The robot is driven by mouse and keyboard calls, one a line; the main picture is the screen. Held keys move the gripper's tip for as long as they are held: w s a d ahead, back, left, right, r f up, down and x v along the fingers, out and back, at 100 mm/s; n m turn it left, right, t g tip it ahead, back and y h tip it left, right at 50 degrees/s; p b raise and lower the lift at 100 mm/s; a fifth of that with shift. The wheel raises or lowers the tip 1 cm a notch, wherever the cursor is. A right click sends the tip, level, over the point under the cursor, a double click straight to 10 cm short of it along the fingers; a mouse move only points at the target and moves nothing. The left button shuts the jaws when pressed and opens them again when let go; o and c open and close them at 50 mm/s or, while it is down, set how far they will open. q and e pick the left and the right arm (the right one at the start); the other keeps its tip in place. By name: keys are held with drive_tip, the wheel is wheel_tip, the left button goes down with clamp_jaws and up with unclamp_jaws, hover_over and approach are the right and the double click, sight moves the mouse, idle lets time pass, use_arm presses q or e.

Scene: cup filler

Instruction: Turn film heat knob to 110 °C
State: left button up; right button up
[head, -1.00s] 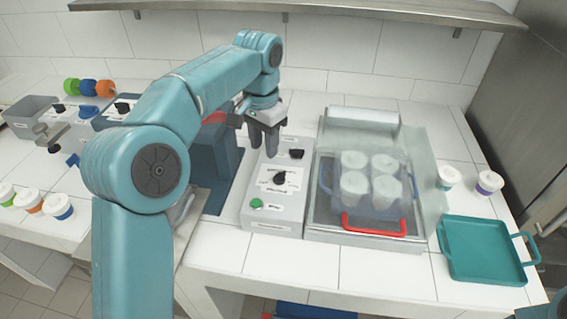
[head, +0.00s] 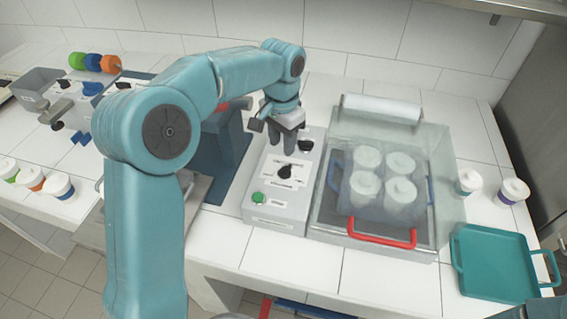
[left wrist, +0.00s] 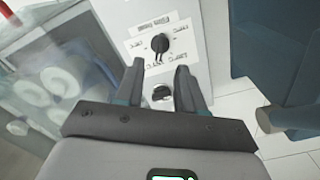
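The control box (head: 280,205) carries a black dial knob (head: 285,171) on a white scale plate, taken as the film heat knob. The dial also shows in the left wrist view (left wrist: 160,43), pointer towards the picture's bottom; the scale numbers are too blurred to read. A second black knob (head: 306,145) sits farther back and shows between my fingers in the left wrist view (left wrist: 161,92). My left gripper (head: 283,148) is above the box, behind the dial. In the left wrist view its fingers (left wrist: 160,66) are apart and empty, short of the dial.
A clear-lidded sealing unit (head: 345,225) with several white cups and a red handle (head: 380,236) stands right of the box. A teal tray (head: 495,262) lies at far right. A green button (head: 258,198) is at the box's front. A dark blue machine (head: 222,140) stands left.

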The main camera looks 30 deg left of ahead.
sight(282, 169)
use_arm(q)
wheel_tip(282, 169, down, 9)
drive_tip(key=shift+f+p, duration=0.1)
drive_tip(key=shift+p, duration=0.4)
drive_tip(key=shift+w+a+f, duration=0.15)
drive_tip(key=shift+w+f, duration=0.1)
drive_tip(key=shift+f, duration=0.05)
drive_tip(key=shift+s+r, duration=0.1)
drive_tip(key=shift+s, duration=0.05)
drive_tip(key=shift+c, duration=0.3)
clamp_jaws()
